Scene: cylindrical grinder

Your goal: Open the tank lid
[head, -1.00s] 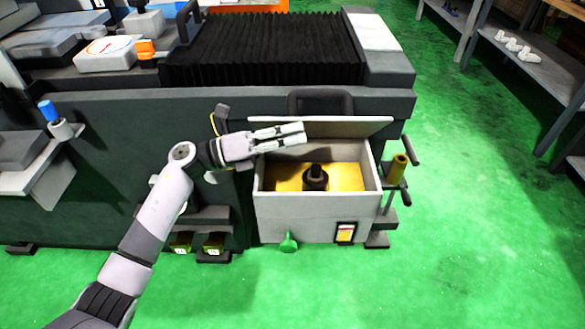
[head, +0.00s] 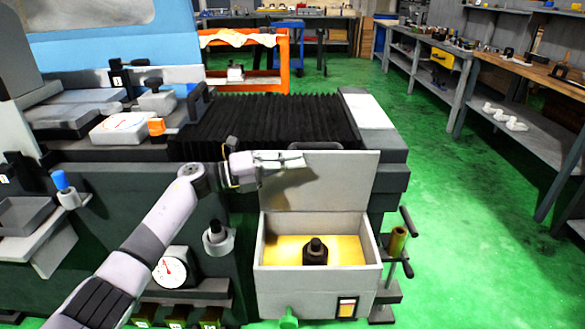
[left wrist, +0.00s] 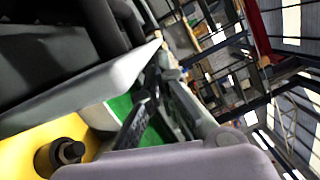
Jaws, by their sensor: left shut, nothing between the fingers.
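The grey tank (head: 310,284) stands at the front of the grinder. Its lid (head: 345,182) is raised on the far side and stands close to upright. Inside the tank are a yellow surface and a black round fitting (head: 315,250). My left gripper (head: 300,161) is shut and empty, at the upper left part of the lid. I cannot tell whether it touches the lid. In the left wrist view the lid's edge (left wrist: 125,68) runs beside the gripper fingers (left wrist: 150,95), and the black fitting (left wrist: 62,155) shows below left. My right gripper is not in view.
The grinder's black bellows (head: 270,122) lie behind the lid. A brass-coloured cylinder (head: 397,241) and dark handles stand right of the tank. A gauge (head: 172,270) is on the left. Green floor is clear on the right, before the shelves (head: 520,125).

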